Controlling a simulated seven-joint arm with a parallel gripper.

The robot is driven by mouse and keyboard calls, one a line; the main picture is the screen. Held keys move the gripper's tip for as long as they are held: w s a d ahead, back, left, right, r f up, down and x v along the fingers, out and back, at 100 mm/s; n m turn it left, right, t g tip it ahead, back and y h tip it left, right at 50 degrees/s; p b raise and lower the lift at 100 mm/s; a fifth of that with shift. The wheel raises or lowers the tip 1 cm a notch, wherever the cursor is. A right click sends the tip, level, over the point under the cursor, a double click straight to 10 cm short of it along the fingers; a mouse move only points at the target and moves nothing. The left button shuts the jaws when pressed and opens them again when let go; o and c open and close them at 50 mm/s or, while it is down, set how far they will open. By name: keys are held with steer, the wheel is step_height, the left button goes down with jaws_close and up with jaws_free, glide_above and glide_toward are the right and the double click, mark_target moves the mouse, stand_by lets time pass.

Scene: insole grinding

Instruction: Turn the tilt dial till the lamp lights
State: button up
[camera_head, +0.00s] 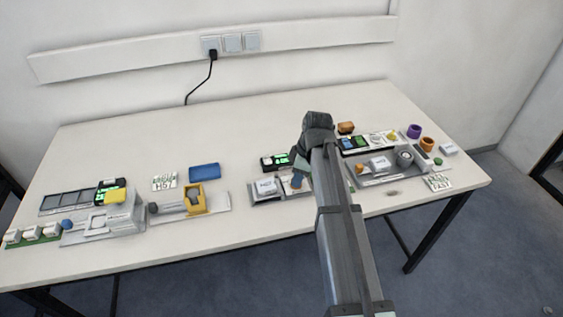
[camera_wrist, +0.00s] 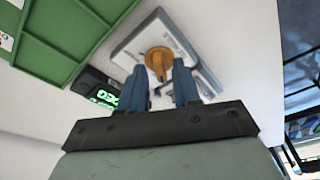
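An orange-brown dial (camera_wrist: 158,58) with a raised grip bar sits on a light grey plate (camera_wrist: 131,47) in the wrist view. My gripper (camera_wrist: 159,75) has its two blue fingers apart, with the dial between and just beyond their tips. I cannot tell whether either finger touches the dial. A black display (camera_wrist: 96,90) with green digits stands beside the plate, partly cut by a finger; it also shows in the head view (camera_head: 274,161). In the head view my gripper (camera_head: 297,180) is low over the middle fixture, and my arm hides the dial. I cannot make out a lit lamp.
In the head view, a white block (camera_head: 266,186) lies left of my gripper, a grey tray station (camera_head: 385,176) stands to the right, and a blue box (camera_head: 204,172) lies to the left. The back of the table (camera_head: 230,125) is clear.

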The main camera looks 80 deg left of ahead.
steer(key=shift+f, duration=0.5)
steer(key=shift+r, duration=0.1)
stand_by(0.4)
jaws_close()
steer(key=m, duration=0.4)
steer(key=shift+t+y, duration=0.3)
steer(key=shift+y, duration=0.1)
steer(key=m, duration=0.4)
steer(key=shift+a+r+m+t+y, duration=0.1)
steer(key=shift+m+t+y, duration=0.2)
steer(key=shift+t, duration=0.1)
steer(key=c, duration=0.5)
jaws_free()
steer(key=m, duration=0.3)
steer(key=shift+w+m+t, duration=0.15)
steer(key=shift+m+t, duration=0.25)
